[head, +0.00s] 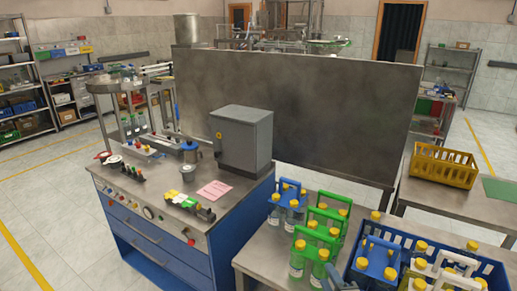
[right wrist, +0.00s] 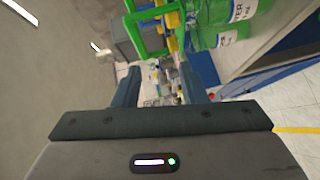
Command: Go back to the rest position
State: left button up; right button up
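In the right wrist view my right gripper (right wrist: 160,88) has its two dark fingers well apart, with nothing held between them. A green carrier (right wrist: 152,35) and green-tinted bottles (right wrist: 222,25) show beyond the fingers. In the head view only a small grey-blue part at the bottom edge, beside the green carriers, may be my right gripper (head: 338,279). My left gripper is not in view.
Blue and green bottle carriers (head: 330,212) with yellow-capped bottles stand on the near table, beside a blue crate (head: 490,268). The blue workbench (head: 165,262) carries a grey box (head: 243,140). A yellow crate (head: 443,165) sits on the right table.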

jog(key=s+d+f+m+g+h, duration=0.15)
jog(key=s+f+m+g, duration=0.3)
jog(key=s, duration=0.45)
jog(key=s+d+f+m+g, duration=0.35)
jog(key=s+m, duration=0.25)
jog(key=s, duration=0.2)
jog(key=s+d+f+m+g+h, duration=0.1)
jog(key=s+d+f+m+g, duration=0.1)
jog(key=s+f+m+g, duration=0.5)
notch_tip(320, 180, down, 29)
jog(key=s+d, duration=0.3)
jog(key=s+d+f, duration=0.1)
jog(key=s+f, duration=1.6)
jog(key=shift+s+f, duration=0.2)
jog(key=shift+s, duration=0.2)
jog(key=shift+n, duration=0.25)
